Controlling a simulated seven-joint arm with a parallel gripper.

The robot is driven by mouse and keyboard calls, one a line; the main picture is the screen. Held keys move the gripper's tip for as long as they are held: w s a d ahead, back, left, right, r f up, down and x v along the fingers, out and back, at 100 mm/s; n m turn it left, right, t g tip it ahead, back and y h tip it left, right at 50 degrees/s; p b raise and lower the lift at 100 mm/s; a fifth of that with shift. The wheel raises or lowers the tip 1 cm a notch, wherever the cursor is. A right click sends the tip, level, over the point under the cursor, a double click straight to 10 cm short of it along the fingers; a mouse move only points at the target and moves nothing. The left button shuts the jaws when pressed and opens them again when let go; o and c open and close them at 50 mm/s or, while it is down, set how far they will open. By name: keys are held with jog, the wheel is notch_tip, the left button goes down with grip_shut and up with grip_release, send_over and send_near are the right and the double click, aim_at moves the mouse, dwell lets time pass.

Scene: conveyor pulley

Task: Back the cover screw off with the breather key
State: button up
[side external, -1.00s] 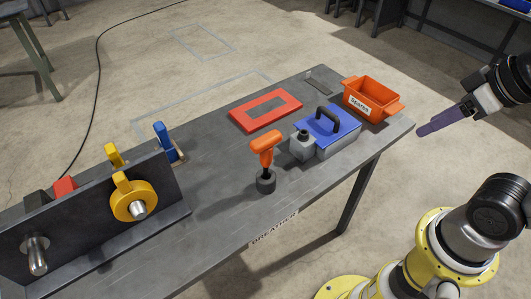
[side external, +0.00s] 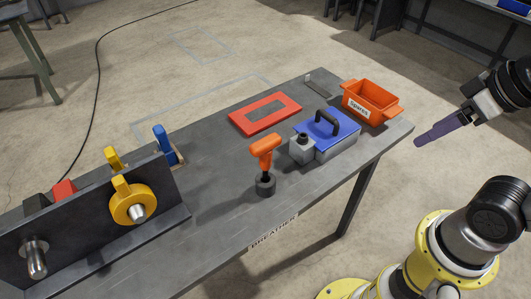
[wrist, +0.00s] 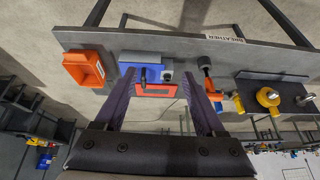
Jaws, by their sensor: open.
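The breather key, a tool with an orange T-shaped handle (side external: 264,148), stands upright in a dark round holder (side external: 265,186) near the table's front edge. It also shows in the wrist view (wrist: 209,83). A grey box with a blue lid and black handle (side external: 328,128) stands right of it. A dark round cap, seemingly the cover screw (side external: 302,137), sits on the grey block at the box's left end. My gripper (side external: 418,142) is open and empty, off the table's right end in the side view. Its purple fingers (wrist: 160,75) show apart in the wrist view.
An orange bin marked Spares (side external: 371,99) stands at the table's right end. A red frame (side external: 265,115) lies flat behind the box. A dark bracket with a yellow pulley (side external: 132,203) stands at the left. A BREATHER label (side external: 274,231) is on the front edge.

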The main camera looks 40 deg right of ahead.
jog(key=a+m+g+y, duration=0.2)
jog(key=a+g+y, duration=0.15)
jog(key=a, duration=0.35)
jog(key=m+t+y, duration=0.1)
jog(key=m+y, duration=1.2)
jog(key=m, duration=0.1)
send_over(281, 140)
jog(key=s+d, duration=0.3)
jog(key=s, duration=0.2)
notch_tip(281, 140, down, 5)
jog(key=w+f+m+t, duration=0.1)
jog(key=f, duration=0.1)
jog(key=w+d+f+m+t, duration=0.1)
jog(key=f, duration=0.1)
jog(key=w+d+f+m+t, duration=0.1)
jog(key=f+m, duration=0.1)
jog(key=shift+d+f, duration=0.2)
jog(key=shift+d, duration=0.05)
notch_tip(281, 140, down, 4)
jog(key=d+m+t, duration=0.1)
jog(key=m, duration=0.1)
jog(key=x, duration=0.7)
jog(key=shift+a+f, duration=0.2)
jog(key=shift+a, duration=0.15)
jog(key=shift+x, duration=2.8)
jog(key=shift+r, duration=0.2)
grip_shut()
